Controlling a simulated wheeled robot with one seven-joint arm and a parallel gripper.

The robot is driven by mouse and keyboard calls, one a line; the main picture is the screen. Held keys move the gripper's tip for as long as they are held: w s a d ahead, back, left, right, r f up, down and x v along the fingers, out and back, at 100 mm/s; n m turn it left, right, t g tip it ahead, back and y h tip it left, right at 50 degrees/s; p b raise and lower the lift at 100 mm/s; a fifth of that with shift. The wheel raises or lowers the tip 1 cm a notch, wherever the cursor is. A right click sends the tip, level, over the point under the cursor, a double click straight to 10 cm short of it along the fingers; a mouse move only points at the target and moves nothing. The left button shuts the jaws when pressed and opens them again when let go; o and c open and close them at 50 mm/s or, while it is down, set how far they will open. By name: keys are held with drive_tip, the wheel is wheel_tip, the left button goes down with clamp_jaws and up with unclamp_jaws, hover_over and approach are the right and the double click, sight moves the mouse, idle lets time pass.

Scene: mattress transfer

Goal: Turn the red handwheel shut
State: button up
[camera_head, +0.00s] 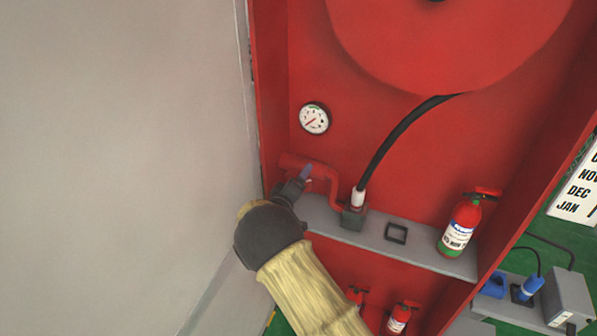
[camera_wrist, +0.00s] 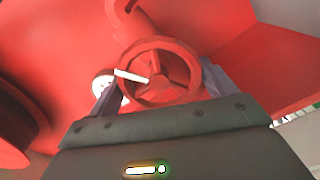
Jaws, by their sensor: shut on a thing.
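The red handwheel (camera_wrist: 181,94) shows in the wrist view, with a round rim, spokes and a white pointer-like bar (camera_wrist: 130,75) reaching from near its hub to the left. My gripper (camera_wrist: 160,84) is shut on the wheel, one finger at the left of the rim and one at the right. In the head view my gripper (camera_head: 299,181) is at the red pipe (camera_head: 325,173) low on the left of the cabinet. There the wheel is hidden behind my gripper and wrist.
The red cabinet (camera_head: 277,60) has a left side wall close to my gripper. A gauge (camera_head: 314,118), black hose (camera_head: 400,130), grey shelf (camera_head: 420,248) and fire extinguisher (camera_head: 462,225) are inside. A hose reel (camera_head: 450,40) hangs above. A grey wall (camera_head: 120,150) stands left.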

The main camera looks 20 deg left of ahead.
drive_tip(key=n+p, duration=0.3)
drive_tip(key=n, duration=0.3)
drive_tip(key=shift+f, duration=0.1)
drive_tip(key=n+p, duration=0.1)
drive_tip(key=n, duration=0.5)
drive_tip(key=shift+f+n+p, duration=0.2)
drive_tip(key=shift+n+p, duration=0.2)
drive_tip(key=o, duration=0.9)
drive_tip(key=shift+c, duration=0.2)
drive_tip(key=shift+s, duration=0.15)
drive_tip(key=s+a+b, duration=0.1)
drive_tip(key=s+b, duration=0.2)
drive_tip(key=s, duration=1.4)
drive_tip(key=shift+a, duration=0.2)
